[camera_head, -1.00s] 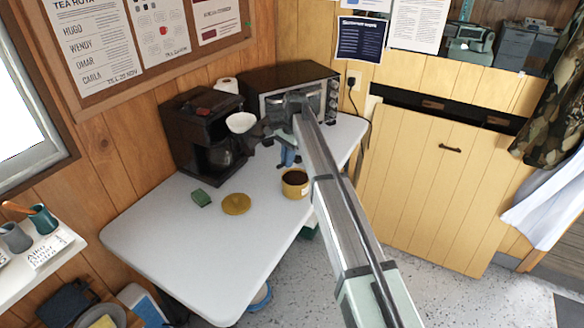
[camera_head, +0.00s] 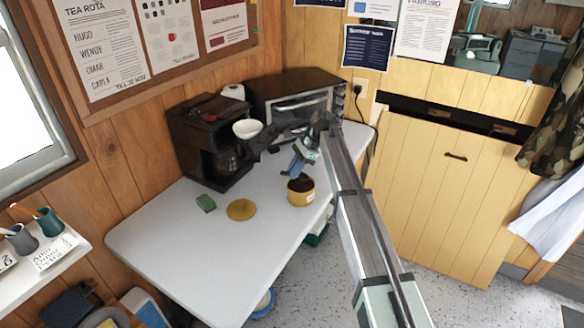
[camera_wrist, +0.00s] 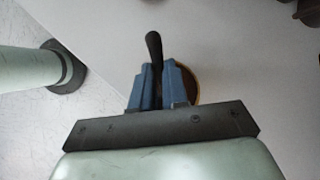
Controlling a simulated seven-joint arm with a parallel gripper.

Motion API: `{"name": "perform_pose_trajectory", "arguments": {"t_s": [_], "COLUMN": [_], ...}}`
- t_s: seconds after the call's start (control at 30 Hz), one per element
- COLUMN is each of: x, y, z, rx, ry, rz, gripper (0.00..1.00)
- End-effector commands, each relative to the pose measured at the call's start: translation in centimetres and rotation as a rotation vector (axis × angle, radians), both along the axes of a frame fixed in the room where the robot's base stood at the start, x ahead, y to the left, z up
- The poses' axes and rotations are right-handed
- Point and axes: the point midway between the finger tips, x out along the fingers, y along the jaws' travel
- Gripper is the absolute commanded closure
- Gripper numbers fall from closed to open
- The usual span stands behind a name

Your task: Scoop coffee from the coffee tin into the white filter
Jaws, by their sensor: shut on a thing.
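The coffee tin (camera_head: 300,198) is yellow and open, with dark coffee inside, and stands near the table's right edge. My gripper (camera_head: 296,172) is just above its far rim, blue fingers tilted. In the wrist view my gripper (camera_wrist: 157,82) is shut on the dark handle of a scoop (camera_wrist: 153,45). The scoop's bowl is hidden, so I cannot tell whether it touches the coffee. The tin's yellowish edge (camera_wrist: 194,88) shows behind the fingers. The white filter (camera_head: 247,129) sits in the dark holder at the front of the coffee maker (camera_head: 203,140).
A round yellow lid (camera_head: 241,209) and a green sponge (camera_head: 206,203) lie left of the tin on the white table (camera_head: 190,260). A toaster oven (camera_head: 300,100) stands at the back, close to my arm. The table's front left is clear.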

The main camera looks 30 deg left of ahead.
Motion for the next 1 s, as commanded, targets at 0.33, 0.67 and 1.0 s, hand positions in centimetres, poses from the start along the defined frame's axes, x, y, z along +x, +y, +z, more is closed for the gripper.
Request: {"name": "perform_pose_trajectory", "arguments": {"t_s": [0.33,0.67,1.0], "x": [0.5,0.8,0.8], "y": [-0.5,-0.7,-0.7], "z": [-2.5,-4.4,-4.9], "rx": [0.001,0.0,0.0], "ry": [0.002,0.001,0.001], "rz": [0.0,0.001,0.001], "gripper": [1.0,1.0,1.0]}}
